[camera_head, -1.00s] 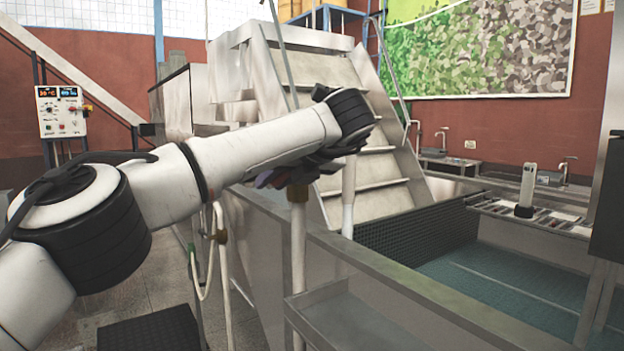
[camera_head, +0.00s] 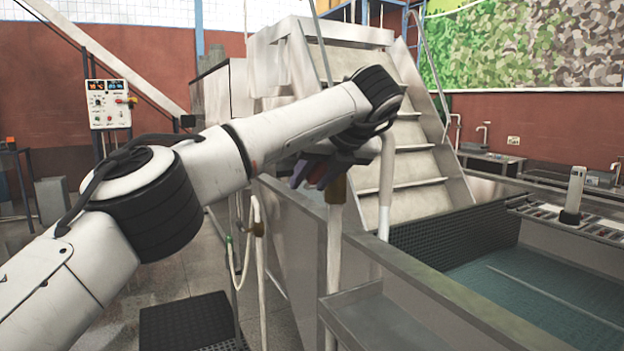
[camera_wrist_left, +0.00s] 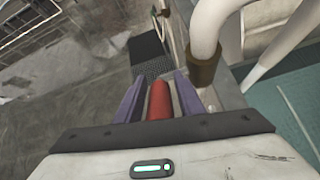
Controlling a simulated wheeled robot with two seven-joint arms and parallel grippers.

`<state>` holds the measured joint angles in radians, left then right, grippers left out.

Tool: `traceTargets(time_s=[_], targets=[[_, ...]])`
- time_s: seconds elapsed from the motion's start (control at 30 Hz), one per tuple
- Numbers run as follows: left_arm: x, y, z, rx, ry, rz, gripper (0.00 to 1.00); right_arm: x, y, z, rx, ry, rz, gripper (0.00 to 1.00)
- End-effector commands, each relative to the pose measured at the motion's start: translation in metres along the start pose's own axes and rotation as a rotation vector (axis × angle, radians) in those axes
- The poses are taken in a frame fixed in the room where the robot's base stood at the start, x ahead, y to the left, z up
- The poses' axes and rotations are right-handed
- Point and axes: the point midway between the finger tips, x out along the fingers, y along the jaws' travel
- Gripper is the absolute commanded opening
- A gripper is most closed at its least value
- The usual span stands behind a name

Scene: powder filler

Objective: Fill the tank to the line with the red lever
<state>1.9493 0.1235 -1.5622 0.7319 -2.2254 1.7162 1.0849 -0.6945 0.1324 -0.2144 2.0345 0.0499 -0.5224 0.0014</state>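The red lever (camera_wrist_left: 160,101) shows as a short red cylinder between the two purple fingers of my left gripper (camera_wrist_left: 160,95) in the left wrist view. The fingers lie close along both its sides. In the head view my left gripper (camera_head: 314,173) is beside a pale pipe with a brown collar (camera_head: 337,190), and a little red shows between its fingers. The rest of the lever is hidden by the gripper. A large steel tank (camera_head: 430,285) with blue-green inside is at the right. No fill line can be made out. My right gripper is out of view.
A control box (camera_head: 108,104) with lit displays stands at the left. Steel steps (camera_head: 405,165) rise behind the pipe. A hose (camera_head: 257,225) hangs by the tank wall. A dark mat (camera_head: 187,322) lies on the floor. A pale upright device (camera_head: 574,195) stands at the right.

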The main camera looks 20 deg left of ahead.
Motion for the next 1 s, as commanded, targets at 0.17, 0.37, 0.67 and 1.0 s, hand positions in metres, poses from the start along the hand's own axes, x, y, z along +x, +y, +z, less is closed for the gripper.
traceTargets(time_s=[0.17,0.37,0.67,1.0], targets=[[0.000,0.000,0.000,0.000,-0.001,0.000,0.40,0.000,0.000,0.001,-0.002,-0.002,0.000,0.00],[-0.003,0.000,0.000,0.000,-0.002,-0.001,0.40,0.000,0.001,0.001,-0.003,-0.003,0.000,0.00],[-0.054,-0.001,0.001,0.001,-0.005,-0.003,0.40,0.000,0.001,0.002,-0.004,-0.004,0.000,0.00],[-0.101,0.000,0.001,-0.001,-0.001,-0.001,0.40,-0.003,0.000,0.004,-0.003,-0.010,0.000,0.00]])
